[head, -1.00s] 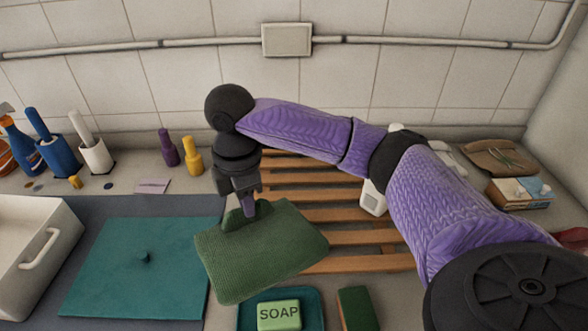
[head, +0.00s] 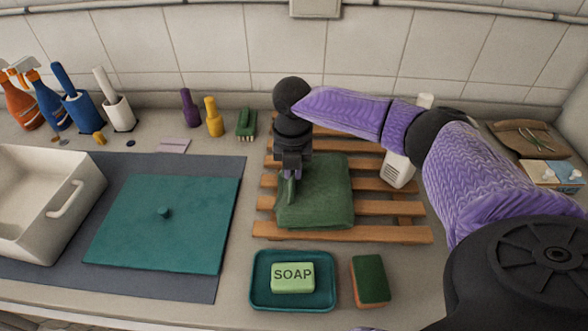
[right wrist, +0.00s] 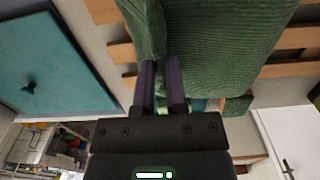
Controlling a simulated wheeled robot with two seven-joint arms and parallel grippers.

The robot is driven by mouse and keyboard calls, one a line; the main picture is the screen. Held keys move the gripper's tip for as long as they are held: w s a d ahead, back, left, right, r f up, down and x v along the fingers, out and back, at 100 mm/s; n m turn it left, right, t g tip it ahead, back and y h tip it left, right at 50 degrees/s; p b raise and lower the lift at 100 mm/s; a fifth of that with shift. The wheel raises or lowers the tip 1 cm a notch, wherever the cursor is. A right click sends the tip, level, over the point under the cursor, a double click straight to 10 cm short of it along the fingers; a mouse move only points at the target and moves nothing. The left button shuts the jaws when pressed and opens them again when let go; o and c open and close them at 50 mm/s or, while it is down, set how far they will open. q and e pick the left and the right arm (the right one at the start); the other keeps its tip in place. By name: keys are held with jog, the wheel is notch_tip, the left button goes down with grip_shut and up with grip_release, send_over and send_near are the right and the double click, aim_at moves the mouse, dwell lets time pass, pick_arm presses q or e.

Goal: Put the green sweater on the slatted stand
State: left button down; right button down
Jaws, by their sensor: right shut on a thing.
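The green sweater (head: 322,187) is folded into a thick pad and lies over the slatted stand (head: 385,234), on its left and middle part. It also fills the top of the right wrist view (right wrist: 225,40). My right gripper (head: 291,190) is shut on the sweater's left edge, seen from above. In the right wrist view its two fingers (right wrist: 163,88) pinch a fold of the knit. Whether the sweater's whole underside touches the slats cannot be told. My left gripper is not in view.
A soap dish (head: 257,297) with green soap and a sponge (head: 370,281) sit in front of the stand. A white dispenser (head: 397,170) stands at the stand's right. A teal lid (head: 190,220) and a white basin (head: 85,180) are left. A green brush (head: 246,124) lies behind.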

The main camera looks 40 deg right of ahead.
jog(key=shift+f, duration=0.1)
jog(key=shift+f, duration=0.1)
jog(key=c, duration=0.7)
grip_release()
jog(key=shift+o, duration=0.2)
jog(key=shift+r, duration=0.25)
notch_tip(320, 180, up, 12)
jog(key=p, duration=0.3)
